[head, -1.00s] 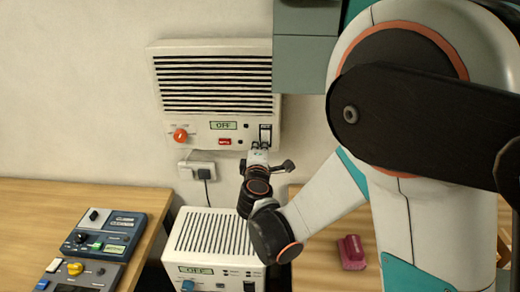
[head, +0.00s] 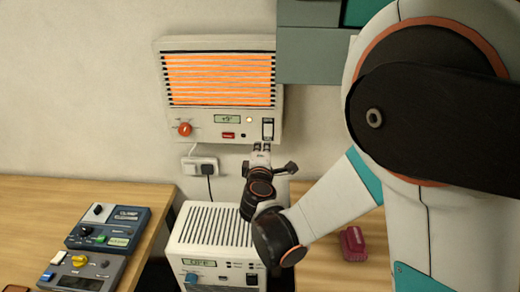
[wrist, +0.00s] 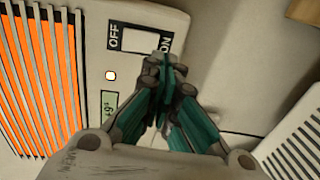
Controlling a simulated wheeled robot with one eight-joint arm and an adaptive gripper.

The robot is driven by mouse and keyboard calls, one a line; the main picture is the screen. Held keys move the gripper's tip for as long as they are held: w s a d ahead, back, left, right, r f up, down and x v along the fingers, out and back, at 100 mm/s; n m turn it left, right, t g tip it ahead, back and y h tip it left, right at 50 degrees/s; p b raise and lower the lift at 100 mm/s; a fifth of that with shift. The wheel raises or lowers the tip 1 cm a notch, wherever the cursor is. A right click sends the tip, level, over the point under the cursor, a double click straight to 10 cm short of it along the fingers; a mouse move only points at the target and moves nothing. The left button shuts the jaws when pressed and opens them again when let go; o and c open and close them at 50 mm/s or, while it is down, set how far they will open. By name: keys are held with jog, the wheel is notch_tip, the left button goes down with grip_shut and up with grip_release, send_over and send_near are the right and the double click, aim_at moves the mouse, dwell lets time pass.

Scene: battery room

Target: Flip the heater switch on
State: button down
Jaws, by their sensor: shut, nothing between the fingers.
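The wall heater (head: 215,125) is a white box with slats that glow orange in the head view. Its small display (head: 227,119) reads a temperature, and a lamp beside the switch is lit. The heater switch (head: 267,129) is a rocker at its lower right; in the wrist view the switch (wrist: 140,41) lies between the OFF and ON labels. My gripper (head: 261,148) is shut and empty just below the switch. In the wrist view my gripper's fingertips (wrist: 165,62) are close to the ON end and hide part of it; I cannot tell whether they touch.
A white floor unit (head: 213,232) with a vented top stands below, its display reading OFF. A socket with a plug (head: 202,166) is under the heater. Control boxes (head: 108,228) sit on the left table, a red object (head: 352,243) on the right one. Grey cabinets (head: 308,55) hang at upper right.

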jog(key=s+f, duration=0.1)
jog(key=s, duration=0.8)
jog(key=shift+s+a+p, duration=0.15)
jog(key=shift+s+p, duration=0.1)
jog(key=shift+p, duration=0.1)
jog(key=shift+f, duration=0.1)
